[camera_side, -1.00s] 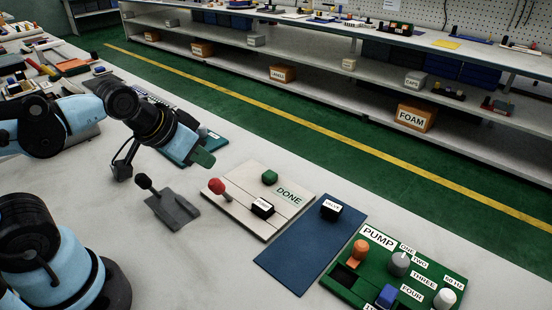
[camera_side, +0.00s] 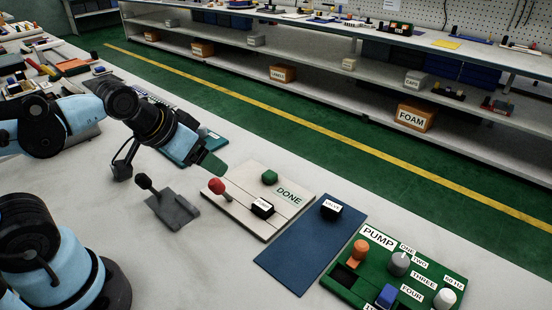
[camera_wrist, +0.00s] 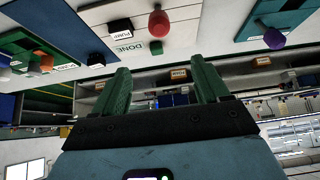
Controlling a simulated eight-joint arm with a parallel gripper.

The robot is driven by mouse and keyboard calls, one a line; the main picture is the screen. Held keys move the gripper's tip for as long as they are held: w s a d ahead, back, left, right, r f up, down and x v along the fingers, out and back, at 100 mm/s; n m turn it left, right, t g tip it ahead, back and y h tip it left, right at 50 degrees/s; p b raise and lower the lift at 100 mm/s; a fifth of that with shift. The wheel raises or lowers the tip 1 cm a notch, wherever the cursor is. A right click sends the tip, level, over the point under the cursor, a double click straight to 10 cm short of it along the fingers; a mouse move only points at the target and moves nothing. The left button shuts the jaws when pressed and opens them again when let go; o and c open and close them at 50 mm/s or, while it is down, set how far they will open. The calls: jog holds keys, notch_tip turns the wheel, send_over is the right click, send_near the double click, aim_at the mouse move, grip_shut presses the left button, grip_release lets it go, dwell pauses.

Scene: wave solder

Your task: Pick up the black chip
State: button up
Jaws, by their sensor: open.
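Two small black chips with white labels show in the side view. One black chip (camera_side: 262,209) sits on the cream board marked DONE (camera_side: 243,226); the other black chip (camera_side: 331,208) lies at the far end of the dark blue mat (camera_side: 296,252). The wrist view shows the labelled chip on the board (camera_wrist: 120,29) and the one on the mat (camera_wrist: 96,60). My gripper (camera_side: 212,161) is above the table, up and left of the board, apart from both chips. In the wrist view its green fingers (camera_wrist: 160,84) stand apart with nothing between them.
The DONE board also bears a red-knobbed lever (camera_side: 217,186) and a green knob (camera_side: 270,177). A grey plate with a black lever (camera_side: 172,208) stands left of it. A green PUMP board (camera_side: 428,270) with several coloured knobs is at the right. Bare table lies in front.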

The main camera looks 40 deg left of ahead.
jog(key=shift+w, duration=0.1)
jog(key=g, duration=0.7)
send_over(261, 206)
jog(key=shift+f, duration=6.2)
grip_shut()
jog(key=shift+r, duration=0.1)
